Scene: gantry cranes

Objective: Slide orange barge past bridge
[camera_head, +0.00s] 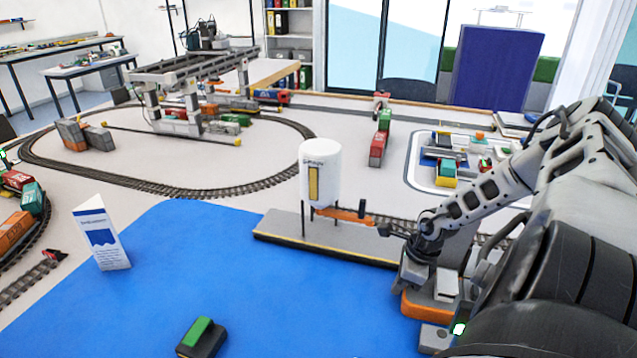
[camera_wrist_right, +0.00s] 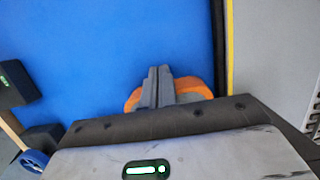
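The orange barge (camera_head: 420,306) with grey blocks on top floats on the blue water mat, low right of centre in the head view. My right gripper (camera_head: 412,262) reaches down at its far end. In the right wrist view, the fingers (camera_wrist_right: 159,82) stand close together, with the orange barge (camera_wrist_right: 134,101) showing on both sides of them. I see nothing clearly held between them, and contact with the barge is hidden. I cannot clearly make out a bridge. My left gripper is out of view.
A grey quay (camera_head: 330,241) with a white tank (camera_head: 320,172) and an orange loading arm (camera_head: 345,214) borders the water beyond the barge. A dark boat with a green top (camera_head: 202,337) lies at front left. Open blue water (camera_head: 210,255) lies left of the barge.

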